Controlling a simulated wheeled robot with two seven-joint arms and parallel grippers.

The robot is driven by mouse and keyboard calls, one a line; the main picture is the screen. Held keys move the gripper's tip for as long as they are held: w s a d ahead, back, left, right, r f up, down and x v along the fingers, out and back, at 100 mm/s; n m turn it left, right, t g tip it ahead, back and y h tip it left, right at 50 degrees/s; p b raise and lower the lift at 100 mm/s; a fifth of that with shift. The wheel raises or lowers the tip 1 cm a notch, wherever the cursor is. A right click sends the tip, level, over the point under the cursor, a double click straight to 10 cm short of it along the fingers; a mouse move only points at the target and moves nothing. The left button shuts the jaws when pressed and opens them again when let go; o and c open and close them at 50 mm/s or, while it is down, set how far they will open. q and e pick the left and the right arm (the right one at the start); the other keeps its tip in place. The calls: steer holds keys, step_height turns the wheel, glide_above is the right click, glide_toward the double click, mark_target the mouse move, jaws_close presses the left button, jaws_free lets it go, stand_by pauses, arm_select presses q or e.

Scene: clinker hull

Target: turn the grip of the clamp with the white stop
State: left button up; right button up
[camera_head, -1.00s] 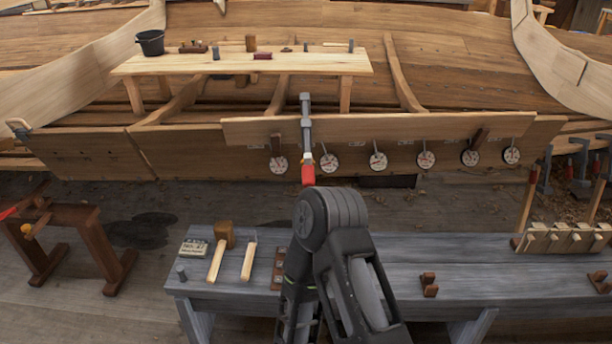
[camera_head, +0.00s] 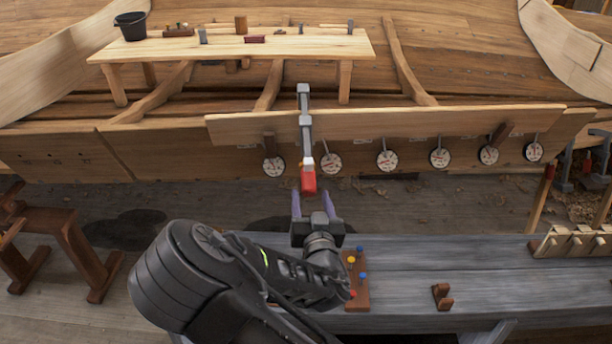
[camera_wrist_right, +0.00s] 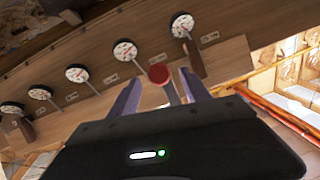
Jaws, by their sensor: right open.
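The clamp (camera_head: 305,121) is a grey bar hanging over the upper edge of the hull plank. At its lower end are a small white stop (camera_head: 308,161) and a red grip (camera_head: 308,182). My right gripper (camera_head: 312,204) is open, just below and in front of the red grip, its two purple fingers pointing up towards it. In the right wrist view, the round red end of the grip (camera_wrist_right: 158,74) lies between the open fingers (camera_wrist_right: 160,90), slightly beyond their tips. I cannot tell whether they touch it. My left gripper is not in view.
Several round dials (camera_head: 387,160) hang along the plank (camera_head: 460,121) on both sides of the clamp. Below is a grey bench (camera_head: 480,268) with a board of coloured pegs (camera_head: 357,290) and a small brown block (camera_head: 441,296). A pale bench (camera_head: 300,46) stands behind.

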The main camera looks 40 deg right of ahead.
mark_target(307, 180)
stand_by(0.3)
steer(key=x, duration=0.7)
steer(key=shift+w+d+f, duration=0.15)
steer(key=shift+w+d, duration=0.05)
steer(key=shift+w, duration=0.15)
jaws_close()
stand_by(0.3)
